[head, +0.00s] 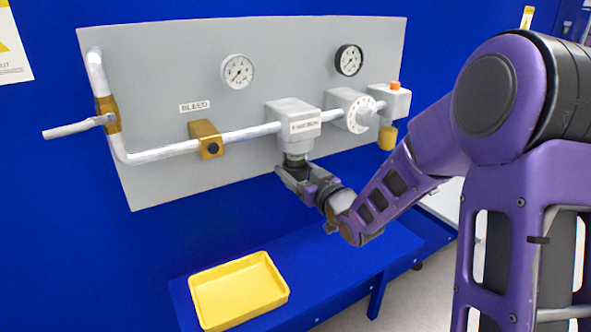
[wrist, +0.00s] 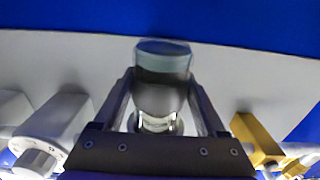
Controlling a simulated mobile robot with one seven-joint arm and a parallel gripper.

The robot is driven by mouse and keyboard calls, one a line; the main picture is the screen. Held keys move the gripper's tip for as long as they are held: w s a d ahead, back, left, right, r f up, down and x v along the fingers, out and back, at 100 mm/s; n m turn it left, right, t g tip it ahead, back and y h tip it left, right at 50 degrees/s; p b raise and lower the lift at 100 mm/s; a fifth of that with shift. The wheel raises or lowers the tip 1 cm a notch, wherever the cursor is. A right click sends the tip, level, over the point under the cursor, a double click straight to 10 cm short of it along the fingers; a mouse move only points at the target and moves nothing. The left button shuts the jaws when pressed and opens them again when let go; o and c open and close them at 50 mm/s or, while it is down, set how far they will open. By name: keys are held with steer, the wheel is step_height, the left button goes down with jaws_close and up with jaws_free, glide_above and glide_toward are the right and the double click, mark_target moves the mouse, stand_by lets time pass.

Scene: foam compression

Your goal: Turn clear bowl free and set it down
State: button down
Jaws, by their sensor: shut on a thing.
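The clear bowl (wrist: 160,97) is between the two fingers of my gripper (wrist: 162,105) in the wrist view. It looks greyish and see-through, with a bright ring at its lower part in that picture. In the head view my gripper (head: 296,174) is right under the grey filter housing (head: 292,115), labelled "5 MICRON", and is shut on the bowl. The fingers hide most of the bowl there. The bowl looks upright and in line with the housing; I cannot tell whether its thread is engaged.
A yellow tray (head: 238,290) lies on the blue bench (head: 325,255) below the panel. A brass block (head: 206,139) and a regulator dial (head: 357,110) flank the housing on the pipe. Two gauges are above. The bench right of the tray is clear.

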steer(key=shift+a, duration=0.1)
stand_by(0.3)
steer(key=m+t+h, duration=0.1)
steer(key=m+h, duration=0.1)
steer(key=shift+r+h, duration=0.1)
steer(key=shift+h, duration=0.2)
steer(key=m+t+h, duration=0.1)
steer(key=m+h, duration=0.1)
steer(key=h, duration=0.1)
steer(key=m+t+h, duration=0.1)
steer(key=m+h, duration=0.1)
steer(key=h, duration=0.2)
steer(key=shift+a+m, duration=0.1)
steer(key=shift+m, duration=0.2)
steer(key=shift+d, duration=0.2)
steer(key=shift+d, duration=0.15)
steer(key=shift+f, duration=1.4)
steer(key=shift+a, duration=0.2)
